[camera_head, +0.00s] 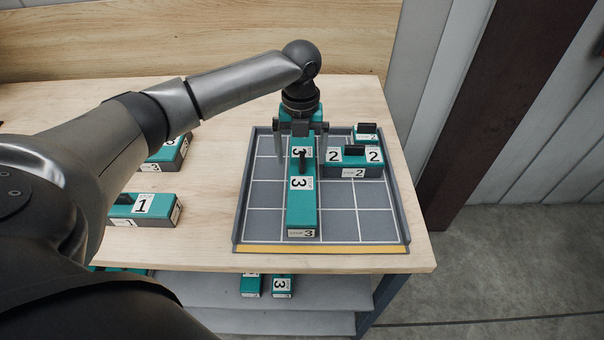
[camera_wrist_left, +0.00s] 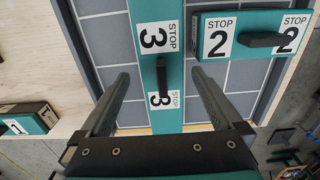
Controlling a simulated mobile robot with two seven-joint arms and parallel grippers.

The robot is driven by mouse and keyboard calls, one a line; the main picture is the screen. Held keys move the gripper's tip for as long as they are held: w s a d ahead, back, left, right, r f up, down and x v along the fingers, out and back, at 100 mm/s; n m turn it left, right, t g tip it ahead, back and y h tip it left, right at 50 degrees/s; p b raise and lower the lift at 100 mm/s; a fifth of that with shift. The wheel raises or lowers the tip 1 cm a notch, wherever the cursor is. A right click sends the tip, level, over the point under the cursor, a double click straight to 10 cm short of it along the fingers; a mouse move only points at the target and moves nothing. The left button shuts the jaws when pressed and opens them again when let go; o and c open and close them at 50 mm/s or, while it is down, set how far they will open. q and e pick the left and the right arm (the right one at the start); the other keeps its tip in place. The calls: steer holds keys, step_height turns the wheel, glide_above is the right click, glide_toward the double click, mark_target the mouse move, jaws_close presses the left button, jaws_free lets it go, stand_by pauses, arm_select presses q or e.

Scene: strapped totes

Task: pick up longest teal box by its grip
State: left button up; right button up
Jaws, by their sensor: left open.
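The longest teal box (camera_head: 302,215), labelled 3, lies lengthwise on the grey gridded tray (camera_head: 262,225). Its black grip (camera_head: 302,161) stands up from the top between two white 3 labels; the wrist view shows the grip (camera_wrist_left: 161,76) too. My left gripper (camera_head: 301,155) is over the box, pointing down, open and empty. In the wrist view the left gripper's fingertips (camera_wrist_left: 161,76) lie on either side of the grip, with gaps on both sides. Their exact height above the box is hard to tell. The box's far end is partly hidden by my wrist. My right gripper is not in view.
A teal box labelled 2 (camera_head: 352,172) lies just right of the long box, close to the right finger. A smaller teal box (camera_head: 366,133) sits behind it. More teal boxes (camera_head: 142,208) are on the table at left.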

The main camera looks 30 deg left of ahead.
mark_target(302, 169)
arm_select(q)
steer(key=f, duration=0.4)
steer(key=shift+s+d+f+b, duration=0.15)
steer(key=shift+d+f+b, duration=0.05)
steer(key=shift+b, duration=0.1)
steer(key=shift+c, duration=0.2)
steer(key=shift+r, duration=0.1)
jaws_close()
